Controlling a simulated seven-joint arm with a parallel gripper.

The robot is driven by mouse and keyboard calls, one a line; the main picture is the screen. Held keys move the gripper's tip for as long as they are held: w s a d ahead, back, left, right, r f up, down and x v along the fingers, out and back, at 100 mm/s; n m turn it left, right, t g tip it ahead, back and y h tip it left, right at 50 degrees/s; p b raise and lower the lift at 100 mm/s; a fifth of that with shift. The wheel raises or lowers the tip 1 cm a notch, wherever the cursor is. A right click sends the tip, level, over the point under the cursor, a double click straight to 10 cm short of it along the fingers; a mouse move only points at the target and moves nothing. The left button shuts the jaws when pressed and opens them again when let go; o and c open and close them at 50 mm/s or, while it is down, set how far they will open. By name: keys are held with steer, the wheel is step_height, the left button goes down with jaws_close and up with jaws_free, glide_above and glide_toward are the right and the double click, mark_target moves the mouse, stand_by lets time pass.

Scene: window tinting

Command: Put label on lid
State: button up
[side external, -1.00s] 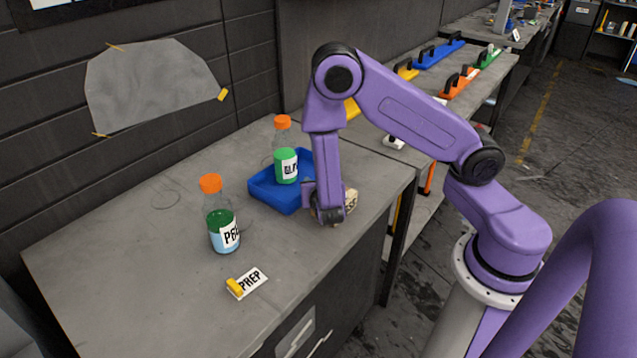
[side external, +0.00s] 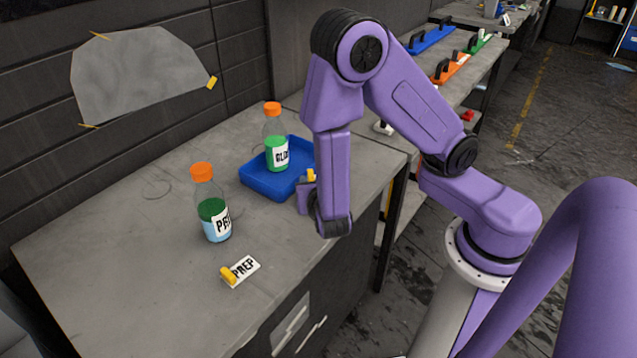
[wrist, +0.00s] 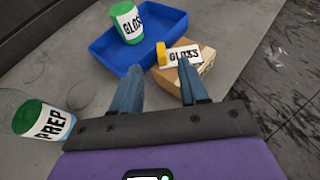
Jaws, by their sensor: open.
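A white GLOSS label (wrist: 183,55) with a yellow tab (wrist: 161,55) rests on a wooden block (wrist: 170,80) in the wrist view. In the side view only its yellow tab (side external: 311,175) shows; my arm hides the rest. My gripper (wrist: 160,70) is open, its two blue fingers apart and pointing toward the block, with nothing between them. A bottle with an orange lid (side external: 272,108) and a GLOSS label stands in a blue tray. A second bottle with an orange lid (side external: 202,172) and a PREP label stands on the bench. A PREP label (side external: 243,269) with a yellow tab lies in front.
The blue tray (side external: 258,184) sits behind the block and close to it. The PREP bottle (wrist: 45,118) is at the left in the wrist view. The bench edge drops off near my gripper's right side. The bench's left part (side external: 100,240) is clear.

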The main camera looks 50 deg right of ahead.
steer(key=s+a+r+m+g+y, duration=0.1)
steer(key=s+r+m+g+y, duration=0.3)
steer(key=s+m, duration=0.3)
steer(key=s+r+m+g+y, duration=0.5)
steer(key=s+m+y, duration=0.1)
steer(key=s, duration=0.6)
steer(key=shift+a+r+m, duration=0.4)
steer(key=shift+m, duration=0.3)
